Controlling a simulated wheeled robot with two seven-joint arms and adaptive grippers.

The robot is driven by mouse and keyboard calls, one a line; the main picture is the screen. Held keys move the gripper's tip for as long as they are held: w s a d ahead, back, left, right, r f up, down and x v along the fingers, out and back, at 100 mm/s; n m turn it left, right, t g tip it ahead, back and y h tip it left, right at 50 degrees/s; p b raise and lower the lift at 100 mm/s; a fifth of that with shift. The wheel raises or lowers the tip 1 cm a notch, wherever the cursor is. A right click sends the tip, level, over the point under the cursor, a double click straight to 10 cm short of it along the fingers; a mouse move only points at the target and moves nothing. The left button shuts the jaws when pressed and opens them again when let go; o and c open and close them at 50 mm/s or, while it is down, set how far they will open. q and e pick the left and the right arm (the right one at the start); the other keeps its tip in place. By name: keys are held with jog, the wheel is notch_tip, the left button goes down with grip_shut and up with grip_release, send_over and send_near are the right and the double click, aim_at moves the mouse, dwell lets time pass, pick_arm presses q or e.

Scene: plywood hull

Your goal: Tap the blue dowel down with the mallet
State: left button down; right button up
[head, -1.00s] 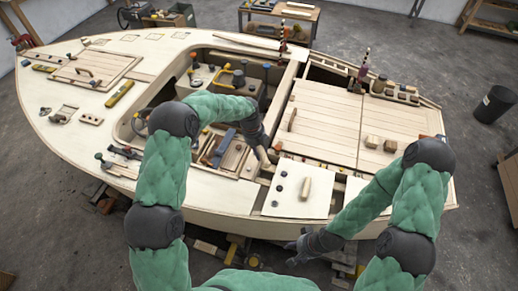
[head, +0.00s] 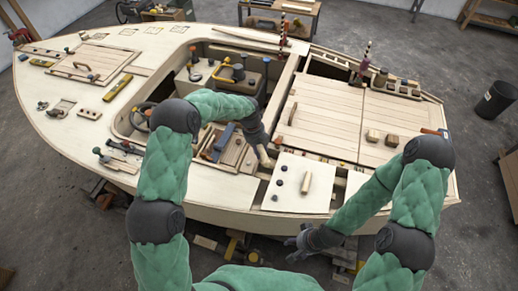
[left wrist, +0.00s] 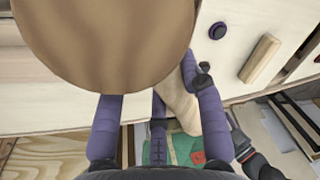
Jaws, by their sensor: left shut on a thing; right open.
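My left gripper (head: 258,146) is shut on the mallet over the side deck, just left of a pale square panel. In the head view only a pale wooden bit of the mallet (head: 265,158) shows beyond the fingers. In the left wrist view the mallet's round brown end (left wrist: 105,40) fills the upper left, and my fingers (left wrist: 160,130) close around its pale wood. A dark bluish peg (left wrist: 218,30) stands on the panel to the right, apart from the mallet. I cannot tell which peg is the blue dowel. My right gripper (head: 300,245) is open and empty in front of the hull.
The pale panel (head: 296,200) carries several dark pegs and a wooden bar (head: 306,182). A blue item (head: 223,136) lies in the cockpit left of my left gripper. The foredeck is partly clear.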

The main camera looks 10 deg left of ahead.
pick_arm(q)
notch_tip(320, 180, down, 5)
jog(key=b, duration=0.3)
jog(key=shift+r+p, duration=1.3)
jog(key=shift+r, duration=1.4)
jog(key=shift+f, duration=0.1)
